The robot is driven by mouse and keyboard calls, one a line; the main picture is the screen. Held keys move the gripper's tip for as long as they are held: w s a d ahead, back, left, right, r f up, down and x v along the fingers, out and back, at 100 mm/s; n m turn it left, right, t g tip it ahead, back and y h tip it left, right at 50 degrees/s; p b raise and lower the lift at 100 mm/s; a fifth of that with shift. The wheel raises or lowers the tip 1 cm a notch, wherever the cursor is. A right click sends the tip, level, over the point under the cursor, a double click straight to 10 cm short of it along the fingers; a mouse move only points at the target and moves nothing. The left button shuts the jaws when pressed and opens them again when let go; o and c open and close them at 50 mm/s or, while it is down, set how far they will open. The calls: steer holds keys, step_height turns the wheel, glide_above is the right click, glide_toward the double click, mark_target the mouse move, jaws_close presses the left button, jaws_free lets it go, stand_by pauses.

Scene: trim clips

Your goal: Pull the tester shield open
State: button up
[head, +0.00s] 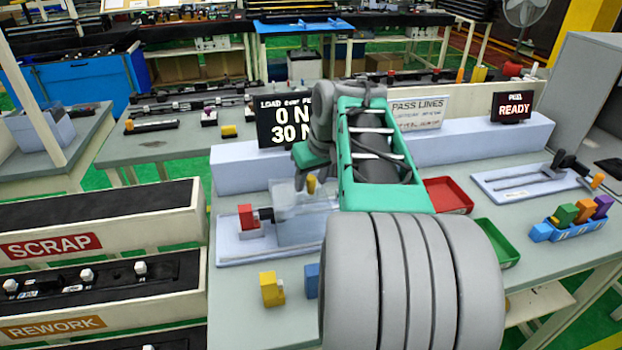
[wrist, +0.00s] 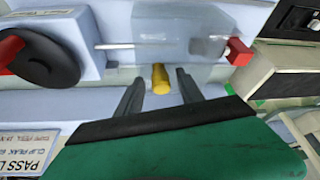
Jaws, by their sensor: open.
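The tester has a pale base (head: 235,250) on the bench, with a clear shield (head: 290,215) over its middle. A yellow handle (head: 311,185) stands up at the shield's edge. In the wrist view the shield (wrist: 185,40) is a see-through box with a rod inside, and the yellow handle (wrist: 161,79) points toward me. My gripper (wrist: 159,77) is open, with its two dark fingers on either side of the handle and a gap showing on each side. In the head view my arm hides the right end of the tester and most of the gripper.
A red block (head: 246,217) sits at the tester's left end. A yellow block (head: 271,289) and a blue block (head: 312,281) stand in front. A red tray (head: 448,195) and a green tray (head: 497,242) lie to the right. A load display (head: 286,120) stands behind.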

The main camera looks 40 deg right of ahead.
steer(key=shift+r, duration=0.1)
steer(key=p+v, duration=0.1)
steer(key=v, duration=0.6)
steer(key=shift+s+r, duration=0.2)
steer(key=shift+r, duration=0.1)
